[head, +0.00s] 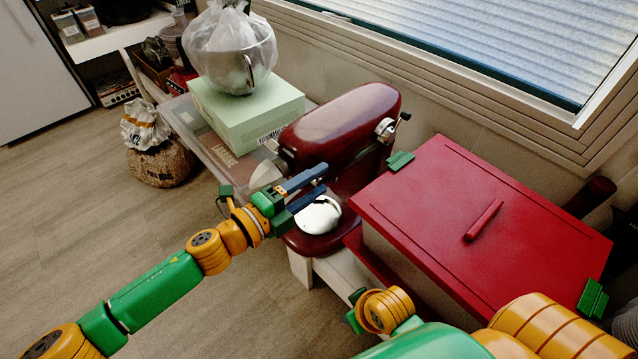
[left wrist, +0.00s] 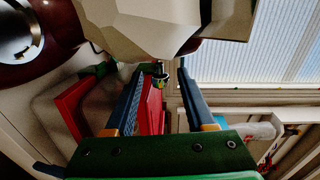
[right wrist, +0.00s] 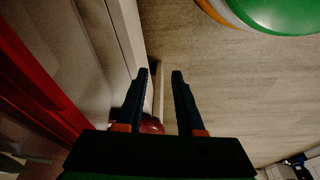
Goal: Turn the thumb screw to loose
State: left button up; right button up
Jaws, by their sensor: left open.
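The dark red stand mixer (head: 335,130) stands with its head over a shiny round plate. A silver knob (head: 385,128) with a dark lever shows on the side of its head. My left gripper (head: 323,178) is open beside and below the head; its blue fingers point at the mixer. In the left wrist view a pale faceted part (left wrist: 150,25) hangs above the fingertips, and a small dark knob (left wrist: 160,80) shows between them. I cannot tell whether this is the thumb screw, or whether they touch it. My right gripper (right wrist: 163,78) is open and empty over the floor.
A red-lidded box (head: 480,215) stands right of the mixer, close to both arms. A window wall bounds the back.

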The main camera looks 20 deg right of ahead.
pick_arm(q)
jog(key=shift+w+d, duration=0.15)
jog(key=shift+d, duration=0.3)
grip_shut()
pick_arm(e)
jog(key=shift+s+r, duration=0.1)
jog(key=shift+r, duration=0.3)
